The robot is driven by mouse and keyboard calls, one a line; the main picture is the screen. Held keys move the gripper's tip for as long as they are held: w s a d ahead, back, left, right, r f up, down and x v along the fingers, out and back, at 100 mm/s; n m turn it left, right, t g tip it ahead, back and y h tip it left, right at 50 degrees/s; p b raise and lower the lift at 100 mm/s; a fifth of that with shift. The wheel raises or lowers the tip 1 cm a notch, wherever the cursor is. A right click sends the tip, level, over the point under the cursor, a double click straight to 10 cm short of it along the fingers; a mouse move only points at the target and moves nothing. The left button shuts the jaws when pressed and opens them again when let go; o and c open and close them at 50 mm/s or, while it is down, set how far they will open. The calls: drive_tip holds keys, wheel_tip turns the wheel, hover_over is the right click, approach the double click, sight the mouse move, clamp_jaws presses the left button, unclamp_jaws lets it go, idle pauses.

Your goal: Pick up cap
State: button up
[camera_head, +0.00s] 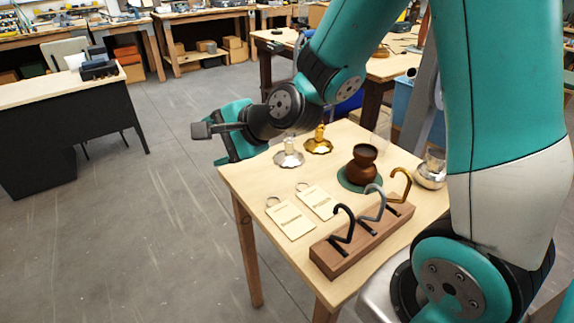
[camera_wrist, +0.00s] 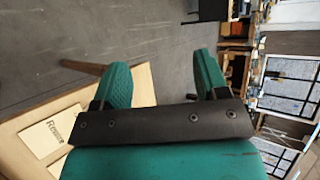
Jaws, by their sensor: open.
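It is unclear which piece is the cap. Two flared metal pieces with upright stems stand at the table's far side: a silver one (camera_head: 289,157) and a brass one (camera_head: 319,144). A further silver piece (camera_head: 431,172) is at the right, partly behind my arm. My gripper (camera_head: 230,142) hangs past the table's far left corner, left of the silver and brass pieces and apart from them. In the wrist view its two teal fingers (camera_wrist: 162,68) are spread with nothing between them. None of the metal pieces shows in the wrist view.
The wooden table (camera_head: 256,182) also holds two tags (camera_head: 290,219), one lettered in the wrist view (camera_wrist: 50,137). A brown vase (camera_head: 364,168) stands on a green mat (camera_head: 347,182). A wooden block (camera_head: 343,261) carries three hooks in front. Floor left of the table is clear.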

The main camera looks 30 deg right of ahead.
drive_tip(key=w+d+f+m+t+h+b, duration=0.35)
drive_tip(key=w+d+f+m+t, duration=0.2)
drive_tip(key=d+f+m, duration=0.45)
drive_tip(key=m+t+h+b, duration=0.2)
drive_tip(key=m+h, duration=0.7)
drive_tip(key=m, duration=0.6)
approach(291, 142)
drive_tip(key=x, duration=0.4)
drive_tip(key=shift+w+a+r, duration=0.25)
drive_tip(key=shift+w+r, duration=0.05)
drive_tip(key=shift+w+d+r+m+g+h+p, duration=0.1)
drive_tip(key=shift+w+d+m+g+h+p, duration=0.15)
drive_tip(key=shift+m+p, duration=0.15)
drive_tip(key=p+x, duration=0.4)
drive_tip(key=x, duration=0.1)
drive_tip(key=shift+p, duration=0.35)
drive_tip(key=shift+w+d+f+p, duration=0.3)
drive_tip(key=shift+w+f+p, duration=0.1)
drive_tip(key=shift+w+p, duration=0.3)
drive_tip(key=c, duration=1)
drive_tip(key=shift+c, duration=0.2)
